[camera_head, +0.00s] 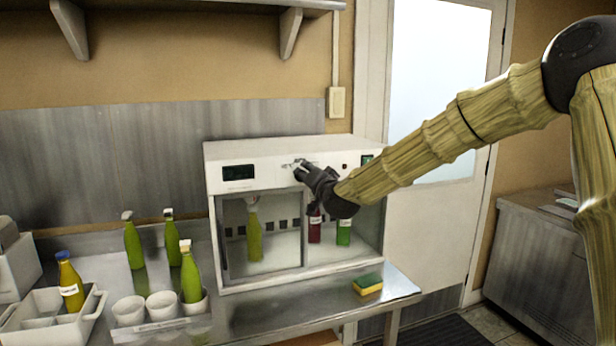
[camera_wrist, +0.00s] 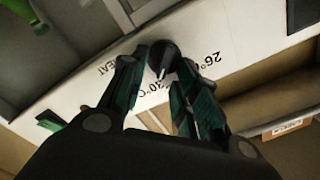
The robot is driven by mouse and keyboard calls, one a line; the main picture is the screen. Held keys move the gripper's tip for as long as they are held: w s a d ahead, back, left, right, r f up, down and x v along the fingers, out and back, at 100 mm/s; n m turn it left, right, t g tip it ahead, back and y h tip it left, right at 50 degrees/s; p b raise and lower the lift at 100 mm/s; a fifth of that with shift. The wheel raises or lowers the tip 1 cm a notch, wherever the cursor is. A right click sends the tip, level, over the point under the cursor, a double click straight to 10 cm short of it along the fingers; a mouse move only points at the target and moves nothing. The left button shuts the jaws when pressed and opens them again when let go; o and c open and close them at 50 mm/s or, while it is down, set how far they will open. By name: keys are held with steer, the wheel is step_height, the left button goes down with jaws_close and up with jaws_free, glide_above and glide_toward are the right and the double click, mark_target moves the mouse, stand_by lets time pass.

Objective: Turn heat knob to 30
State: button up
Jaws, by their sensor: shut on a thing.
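The white incubator box (camera_head: 270,157) stands on the metal counter, with a dark display at the left of its front panel. My gripper (camera_head: 301,169) is at the middle of that panel and hides the knob in the head view. In the wrist view the round dark heat knob (camera_wrist: 163,57) has a white pointer line and sits between the fingertips of my gripper (camera_wrist: 158,68), which is shut on it.
Bottles stand behind the box's glass front (camera_head: 262,240). A yellow-green sponge (camera_head: 367,284) lies on the counter at the right. Several green bottles, white cups (camera_head: 162,305) and a white crate (camera_head: 92,317) are at the left. A shelf (camera_head: 190,8) hangs above.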

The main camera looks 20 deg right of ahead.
steer(key=o, duration=1)
steer(key=shift+d, duration=0.1)
steer(key=shift+c, duration=0.2)
steer(key=s, duration=1.2)
steer(key=shift+d, duration=0.2)
